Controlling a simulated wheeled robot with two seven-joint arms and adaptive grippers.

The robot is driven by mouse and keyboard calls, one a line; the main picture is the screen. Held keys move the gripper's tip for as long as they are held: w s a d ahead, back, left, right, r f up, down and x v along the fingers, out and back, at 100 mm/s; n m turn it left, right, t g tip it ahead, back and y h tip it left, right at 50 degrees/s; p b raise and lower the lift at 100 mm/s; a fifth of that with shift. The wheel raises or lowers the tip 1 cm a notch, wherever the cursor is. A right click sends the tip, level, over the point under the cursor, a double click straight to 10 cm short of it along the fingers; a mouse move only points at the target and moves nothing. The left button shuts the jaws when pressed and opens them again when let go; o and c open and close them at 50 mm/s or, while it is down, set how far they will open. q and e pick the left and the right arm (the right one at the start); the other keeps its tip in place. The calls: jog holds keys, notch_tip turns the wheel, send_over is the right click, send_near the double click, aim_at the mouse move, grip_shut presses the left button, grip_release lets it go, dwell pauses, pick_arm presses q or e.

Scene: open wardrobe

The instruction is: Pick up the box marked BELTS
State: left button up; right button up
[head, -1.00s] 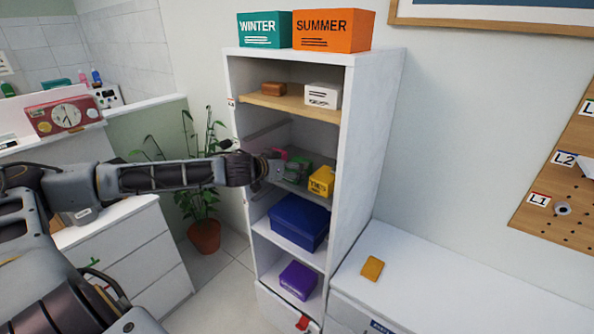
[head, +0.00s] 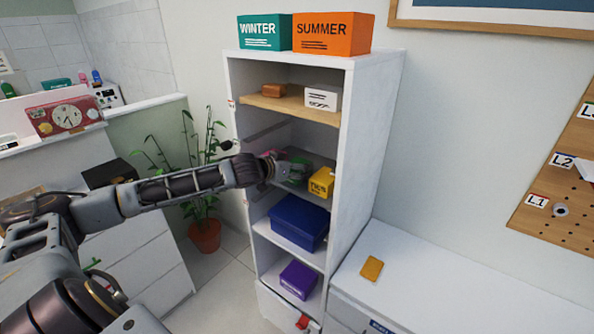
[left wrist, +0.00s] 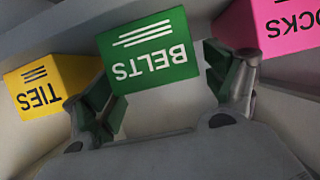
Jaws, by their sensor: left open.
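The green BELTS box (left wrist: 150,58) shows upside down in the left wrist view, between the two fingers of my left gripper (left wrist: 158,80). The fingers are open, one on each side of the box, and I see no clear grip on it. In the head view the BELTS box (head: 298,170) is on the wardrobe's middle shelf, partly hidden by my left gripper (head: 278,169), which reaches in from the left. The yellow TIES box (left wrist: 45,85) and the pink SOCKS box (left wrist: 275,28) flank it. My right gripper is not in view.
The open wardrobe (head: 372,140) has side walls close around the shelf. The TIES box (head: 321,182) sits to the right. A blue box (head: 298,222) and a purple box (head: 298,279) stand on lower shelves. A plant (head: 205,235) stands left of the wardrobe.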

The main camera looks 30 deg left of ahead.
pick_arm(q)
jog(key=shift+p+x, duration=0.35)
jog(key=shift+x, duration=0.8)
jog(key=c, duration=1.1)
